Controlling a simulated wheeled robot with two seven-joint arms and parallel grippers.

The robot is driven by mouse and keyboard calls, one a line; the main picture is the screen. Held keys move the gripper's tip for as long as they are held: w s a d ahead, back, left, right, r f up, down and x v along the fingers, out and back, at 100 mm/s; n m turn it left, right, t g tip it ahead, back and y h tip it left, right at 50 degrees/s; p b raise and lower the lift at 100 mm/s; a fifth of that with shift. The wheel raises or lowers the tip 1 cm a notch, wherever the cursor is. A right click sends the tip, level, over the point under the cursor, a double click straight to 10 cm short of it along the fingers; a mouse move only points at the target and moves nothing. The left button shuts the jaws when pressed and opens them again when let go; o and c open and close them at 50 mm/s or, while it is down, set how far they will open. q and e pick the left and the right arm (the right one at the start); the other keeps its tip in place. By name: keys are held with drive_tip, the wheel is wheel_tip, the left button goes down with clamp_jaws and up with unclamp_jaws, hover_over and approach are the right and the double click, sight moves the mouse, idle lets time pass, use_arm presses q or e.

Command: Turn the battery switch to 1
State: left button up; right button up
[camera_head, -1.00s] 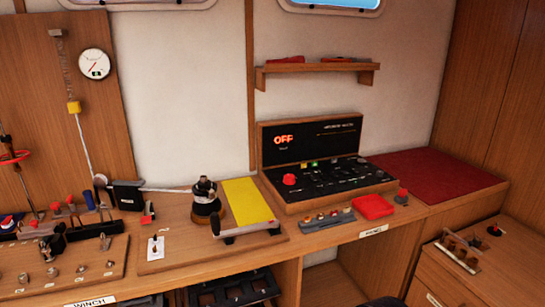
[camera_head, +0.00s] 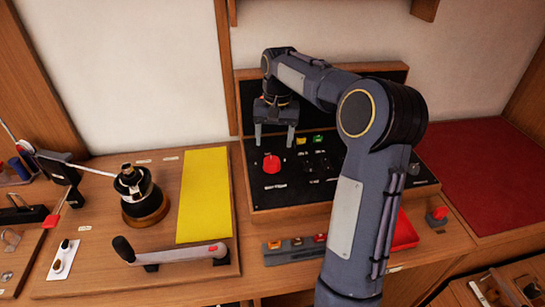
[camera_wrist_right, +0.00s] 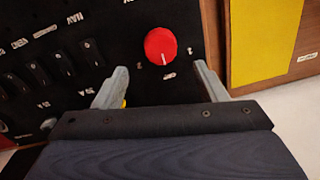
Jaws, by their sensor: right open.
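The battery switch is a round red knob (camera_head: 271,163) on the black control panel (camera_head: 284,195), at the panel's left side. In the right wrist view the red knob (camera_wrist_right: 161,46) shows a white pointer line at its lower edge, with small white marks around it. My right gripper (camera_head: 274,142) is open and empty above the panel. Its fingers point down on either side of the knob as seen from the head. In the right wrist view the knob lies ahead of and between the fingertips, apart from them. My left gripper is not in view.
Yellow and green buttons (camera_head: 317,139) and rocker switches sit right of the knob. A winch (camera_head: 142,193), a yellow sheet (camera_head: 205,195) and a crank handle (camera_head: 170,253) lie to the left. A red mat (camera_head: 490,170) is at the right. My arm hides part of the panel.

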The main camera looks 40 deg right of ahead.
sight(272, 160)
drive_tip(key=shift+f, duration=0.45)
drive_tip(key=f, duration=0.6)
drive_tip(key=shift+w+a+f, duration=0.1)
drive_tip(key=shift+a+f, duration=0.1)
drive_tip(key=shift+f, duration=0.2)
drive_tip(key=shift+c, duration=0.4)
drive_tip(key=c, duration=0.9)
